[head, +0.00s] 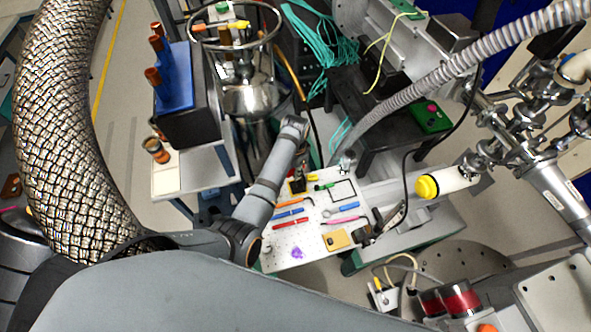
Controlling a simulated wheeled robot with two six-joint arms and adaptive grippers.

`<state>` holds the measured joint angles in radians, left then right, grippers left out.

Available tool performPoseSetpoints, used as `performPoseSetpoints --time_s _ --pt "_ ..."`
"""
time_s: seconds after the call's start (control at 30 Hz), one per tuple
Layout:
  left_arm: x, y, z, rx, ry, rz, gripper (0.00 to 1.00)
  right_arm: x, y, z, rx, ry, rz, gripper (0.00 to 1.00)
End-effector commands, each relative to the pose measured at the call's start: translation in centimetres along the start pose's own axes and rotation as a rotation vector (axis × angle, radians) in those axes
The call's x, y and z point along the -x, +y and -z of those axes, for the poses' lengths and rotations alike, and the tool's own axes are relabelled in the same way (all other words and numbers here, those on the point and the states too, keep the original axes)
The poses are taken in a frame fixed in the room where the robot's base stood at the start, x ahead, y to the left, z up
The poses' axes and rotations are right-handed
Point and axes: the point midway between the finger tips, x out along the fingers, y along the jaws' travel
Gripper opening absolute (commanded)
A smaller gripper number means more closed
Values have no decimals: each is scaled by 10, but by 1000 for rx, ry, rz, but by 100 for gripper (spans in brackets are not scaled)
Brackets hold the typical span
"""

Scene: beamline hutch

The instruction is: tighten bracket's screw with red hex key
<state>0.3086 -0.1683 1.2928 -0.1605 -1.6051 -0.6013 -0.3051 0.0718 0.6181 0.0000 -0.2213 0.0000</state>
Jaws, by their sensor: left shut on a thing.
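My left arm reaches in over a white tool board (280,258), and its small dark gripper (298,184) is low over the board's far left part. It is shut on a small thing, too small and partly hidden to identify. Red tools lie on the board: one red bar (291,223) at the left and a red-and-blue one (288,212) just behind it. I cannot tell which, if any, is the red hex key. A dark and silver metal piece (394,217) stands at the board's right edge; I cannot tell if it is the bracket. No screw can be made out. My right gripper is not in view.
The board also bears blue bars (348,207), a pink tool (347,220), a tan block (337,240) and a purple piece (297,253). A ribbed hose (450,66) and a yellow-capped tube (428,187) stand to the right. A steel vessel (250,92) stands behind.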

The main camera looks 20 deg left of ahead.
Motion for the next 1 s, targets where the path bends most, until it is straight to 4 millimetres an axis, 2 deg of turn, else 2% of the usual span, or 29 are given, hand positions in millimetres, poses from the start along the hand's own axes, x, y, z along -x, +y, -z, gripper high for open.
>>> performPoseSetpoints --time_s 0.27,0.5,0.8,1.0 --pt "0 0 0 33 0 0 0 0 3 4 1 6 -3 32" --pt "0 0 0 338 0 0 0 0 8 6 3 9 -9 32" --pt "0 0 0 388 0 0 0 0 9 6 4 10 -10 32" --pt "0 1 0 661 0 0 0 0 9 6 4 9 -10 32"
